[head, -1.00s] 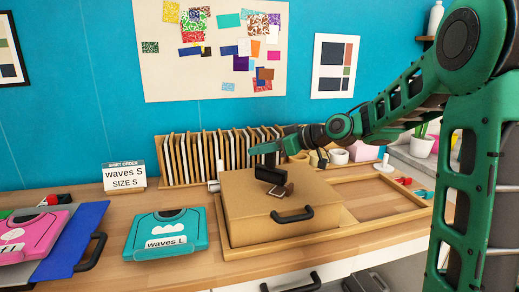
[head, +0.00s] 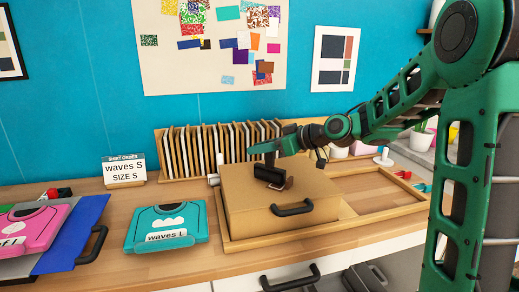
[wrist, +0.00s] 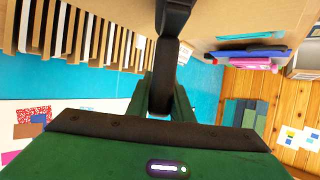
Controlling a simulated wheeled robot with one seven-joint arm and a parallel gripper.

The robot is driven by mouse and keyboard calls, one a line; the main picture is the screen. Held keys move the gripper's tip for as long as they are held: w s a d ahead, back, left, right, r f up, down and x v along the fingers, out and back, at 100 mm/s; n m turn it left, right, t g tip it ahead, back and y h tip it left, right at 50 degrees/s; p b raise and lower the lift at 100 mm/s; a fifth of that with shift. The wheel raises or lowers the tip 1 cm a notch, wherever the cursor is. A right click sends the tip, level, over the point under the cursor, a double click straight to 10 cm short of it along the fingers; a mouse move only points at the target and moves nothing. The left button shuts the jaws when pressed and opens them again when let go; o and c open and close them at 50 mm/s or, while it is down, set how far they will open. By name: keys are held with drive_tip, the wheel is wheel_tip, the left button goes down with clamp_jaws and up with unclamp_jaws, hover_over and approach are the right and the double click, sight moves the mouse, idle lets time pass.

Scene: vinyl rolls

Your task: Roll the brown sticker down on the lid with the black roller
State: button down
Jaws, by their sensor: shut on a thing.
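The tan box with its lid (head: 247,190) stands on the bench in a wooden tray. The brown sticker (head: 289,183) lies on the lid and shows only at the right end of the roller; the rest is hidden. The black roller (head: 269,174) is low over the lid at the sticker, seemingly touching it. My gripper (head: 271,154) is shut on the roller's handle above the lid. In the wrist view the dark handle (wrist: 172,22) runs out from my gripper (wrist: 162,95); the sticker is not visible there.
A black drawer-like handle (head: 292,209) sticks out of the box front. A rack of upright boards (head: 185,155) stands behind. The wooden tray (head: 385,207) has free room at right.

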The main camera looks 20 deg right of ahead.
drive_tip(key=shift+s+a, duration=1)
drive_tip(key=shift+s, duration=0.05)
drive_tip(key=w+d, duration=0.4)
drive_tip(key=shift+w+d, duration=0.4)
idle(0.6)
drive_tip(key=s+a, duration=0.4)
drive_tip(key=a, duration=0.1)
drive_tip(key=shift+s, duration=0.4)
idle(0.8)
drive_tip(key=shift+d, duration=0.1)
drive_tip(key=w+d, duration=0.4)
drive_tip(key=d, duration=0.1)
drive_tip(key=shift+w, duration=0.4)
idle(0.8)
drive_tip(key=shift+a, duration=0.1)
drive_tip(key=shift+s+a, duration=1.2)
